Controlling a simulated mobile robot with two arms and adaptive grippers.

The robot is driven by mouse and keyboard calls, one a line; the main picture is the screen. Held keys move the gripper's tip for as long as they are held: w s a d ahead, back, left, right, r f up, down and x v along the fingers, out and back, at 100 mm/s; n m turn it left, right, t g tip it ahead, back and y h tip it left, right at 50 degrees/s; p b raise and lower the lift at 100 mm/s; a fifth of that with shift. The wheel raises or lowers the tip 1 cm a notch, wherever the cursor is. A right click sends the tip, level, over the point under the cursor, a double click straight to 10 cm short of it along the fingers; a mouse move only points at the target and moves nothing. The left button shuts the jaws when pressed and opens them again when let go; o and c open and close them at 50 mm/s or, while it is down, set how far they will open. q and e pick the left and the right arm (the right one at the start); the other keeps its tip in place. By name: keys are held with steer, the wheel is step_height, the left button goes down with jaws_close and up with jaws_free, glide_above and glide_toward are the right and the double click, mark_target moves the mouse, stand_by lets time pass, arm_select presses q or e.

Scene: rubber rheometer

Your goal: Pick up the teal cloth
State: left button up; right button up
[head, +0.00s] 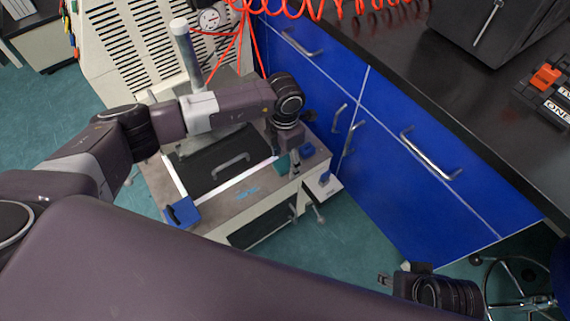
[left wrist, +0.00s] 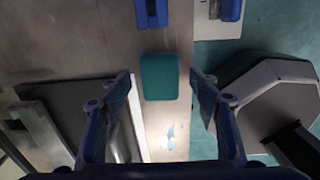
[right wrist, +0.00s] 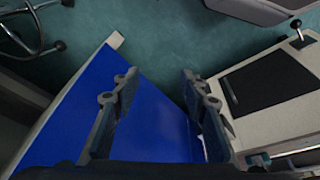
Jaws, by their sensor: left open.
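The teal cloth (left wrist: 159,77) is a small rounded rectangle lying flat on the machine's pale top in the left wrist view. In the head view, part of the cloth (head: 283,164) shows beside my left gripper (head: 296,158), which points down over the machine's right end. The left fingers are open and empty. In the left wrist view they stand on either side of the cloth, apart from it. My right gripper (right wrist: 159,78) is open and empty, above the floor and blue cabinet.
The machine (head: 245,205) has a dark lid with a handle and blue blocks (head: 183,212) at its corners. Blue drawers (head: 400,165) under a black counter (head: 405,50) stand close on the right. Red coiled hose (head: 290,12) hangs behind.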

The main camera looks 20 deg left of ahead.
mark_target(285, 162)
arm_select(q)
steer(key=shift+c, duration=0.6)
steer(key=c, duration=0.9)
steer(key=shift+c, duration=0.2)
steer(key=shift+r, duration=0.1)
steer(key=shift+r, duration=0.55)
step_height(285, 162, up, 19)
steer(key=p, duration=0.3)
arm_select(e)
step_height(285, 162, down, 10)
steer(key=shift+f+g, duration=0.2)
steer(key=shift+g, duration=0.1)
arm_select(q)
steer(key=shift+f, duration=0.1)
arm_select(e)
steer(key=shift+a, duration=0.1)
